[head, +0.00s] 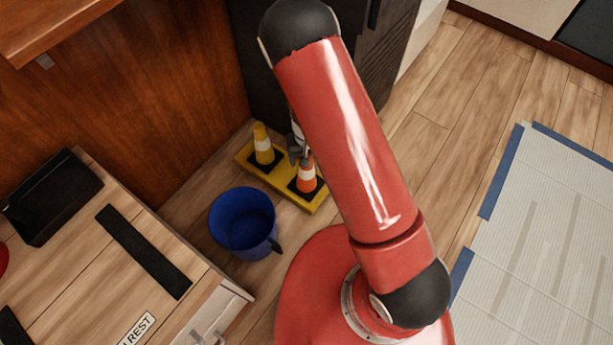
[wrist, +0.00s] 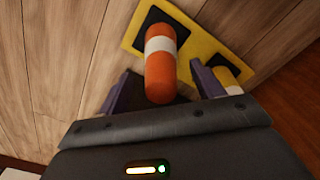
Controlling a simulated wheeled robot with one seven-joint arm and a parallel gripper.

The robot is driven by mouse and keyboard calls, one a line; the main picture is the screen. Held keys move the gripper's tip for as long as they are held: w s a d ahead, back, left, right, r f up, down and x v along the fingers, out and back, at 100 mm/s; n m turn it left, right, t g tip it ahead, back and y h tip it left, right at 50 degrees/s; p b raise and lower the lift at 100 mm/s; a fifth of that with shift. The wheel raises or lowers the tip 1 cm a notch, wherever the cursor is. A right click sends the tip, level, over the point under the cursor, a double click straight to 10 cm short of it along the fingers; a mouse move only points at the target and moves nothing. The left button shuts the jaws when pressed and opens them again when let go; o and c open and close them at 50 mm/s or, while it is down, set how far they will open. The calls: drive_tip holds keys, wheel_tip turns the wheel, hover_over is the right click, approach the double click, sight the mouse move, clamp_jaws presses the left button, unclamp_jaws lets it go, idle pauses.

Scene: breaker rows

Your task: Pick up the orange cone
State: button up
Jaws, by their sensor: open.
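The orange cone (head: 306,179) has a white band and a black base. It stands on a yellow board (head: 316,205) on the floor, and my red arm partly covers that area in the head view. In the wrist view the orange cone (wrist: 160,70) rises toward the camera, its rounded tip between the two fingers. My gripper (wrist: 160,87) is open, with one dark finger on each side of the cone. I cannot tell whether either finger touches it. In the head view my gripper (head: 298,155) is small and close to the cone's top.
A yellow cone (head: 262,146) with a white band stands on the same board; it also shows in the wrist view (wrist: 229,76), beside the right finger. A blue bucket (head: 243,222) stands close to the board. A wooden-topped unit (head: 90,235) is at lower left.

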sight(307, 171)
wheel_tip(307, 171, down, 3)
drive_tip(key=shift+r, duration=0.15)
clamp_jaws()
idle(0.4)
